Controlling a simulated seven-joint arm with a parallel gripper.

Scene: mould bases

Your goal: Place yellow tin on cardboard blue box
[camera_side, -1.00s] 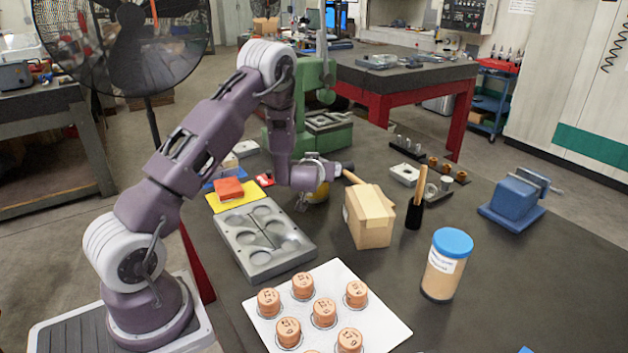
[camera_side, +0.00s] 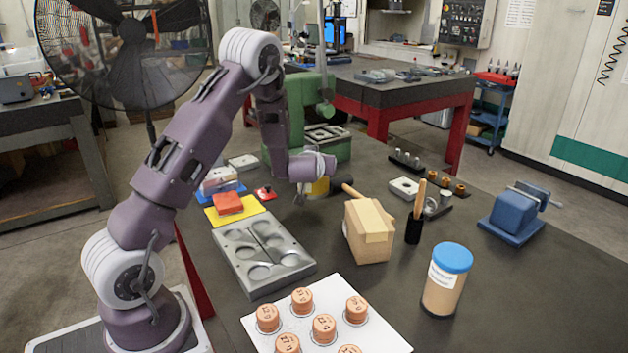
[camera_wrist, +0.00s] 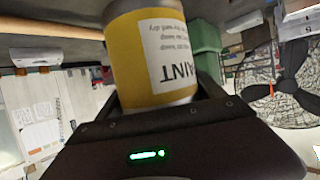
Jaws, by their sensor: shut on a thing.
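The yellow tin (camera_side: 318,188) is in my gripper (camera_side: 324,178), behind and left of the cardboard box in the side view. In the wrist view the tin (camera_wrist: 135,60) fills the upper middle, with a white label reading "PAINT" upside down. My gripper (camera_wrist: 160,100) is shut on it, with dark fingers on both sides. The cardboard box (camera_side: 368,232) is plain tan with a lidded top and stands on the dark table. I see no blue on it. The tin's underside and its exact height above the table are hard to tell.
A grey mould plate (camera_side: 263,258) and a white tray of orange pieces (camera_side: 378,322) lie near the box. A hammer, a brush in a black holder (camera_side: 414,228), a blue-lidded jar (camera_side: 446,280) and a blue vise (camera_side: 515,212) stand around it. A yellow mat (camera_side: 216,216) lies left.

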